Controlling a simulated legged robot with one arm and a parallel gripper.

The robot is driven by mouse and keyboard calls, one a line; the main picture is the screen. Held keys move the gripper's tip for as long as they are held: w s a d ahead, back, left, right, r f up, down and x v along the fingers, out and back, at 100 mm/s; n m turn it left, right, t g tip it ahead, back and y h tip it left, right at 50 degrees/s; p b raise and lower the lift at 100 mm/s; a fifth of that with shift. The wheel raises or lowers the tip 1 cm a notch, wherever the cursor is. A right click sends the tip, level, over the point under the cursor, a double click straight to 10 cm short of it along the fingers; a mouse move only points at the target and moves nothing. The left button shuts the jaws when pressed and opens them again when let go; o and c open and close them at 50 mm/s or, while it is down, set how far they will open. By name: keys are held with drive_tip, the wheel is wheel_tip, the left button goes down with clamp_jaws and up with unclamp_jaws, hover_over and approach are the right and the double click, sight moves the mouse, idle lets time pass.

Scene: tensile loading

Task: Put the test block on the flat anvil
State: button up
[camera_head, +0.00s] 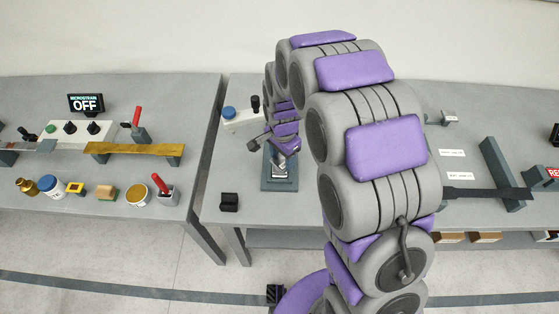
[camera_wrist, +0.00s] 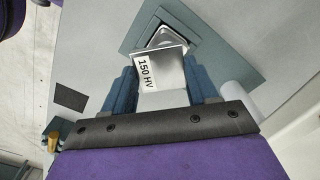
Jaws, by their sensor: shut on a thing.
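The test block (camera_wrist: 158,68) is a shiny silver block with a white "150 HV" label. My gripper (camera_wrist: 160,88) is shut on it, with a blue-grey finger on either side. In the wrist view the block overlaps a metal piece, apparently the anvil (camera_wrist: 163,36), on a dark green base (camera_wrist: 140,24). I cannot tell whether block and anvil touch. In the head view my gripper (camera_head: 286,146) is small and partly hidden by my arm, just above the green base (camera_head: 267,183).
A white device with a blue knob (camera_head: 229,113) stands behind left of the base. A small black block (camera_head: 229,202) lies near the table's front edge. A gap separates the left table, holding jars, a display (camera_head: 86,103) and a brass strip (camera_head: 133,149). My arm hides the table's middle.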

sight(280, 158)
drive_tip(key=shift+w+a, duration=0.25)
drive_tip(key=shift+w, duration=0.05)
drive_tip(key=shift+w+a+f, duration=0.1)
drive_tip(key=shift+w+f, duration=0.05)
drive_tip(key=shift+f, duration=0.15)
wheel_tip(280, 158, down, 3)
drive_tip(key=shift+f+b, duration=0.1)
drive_tip(key=shift+b, duration=0.45)
drive_tip(key=o, duration=1.2)
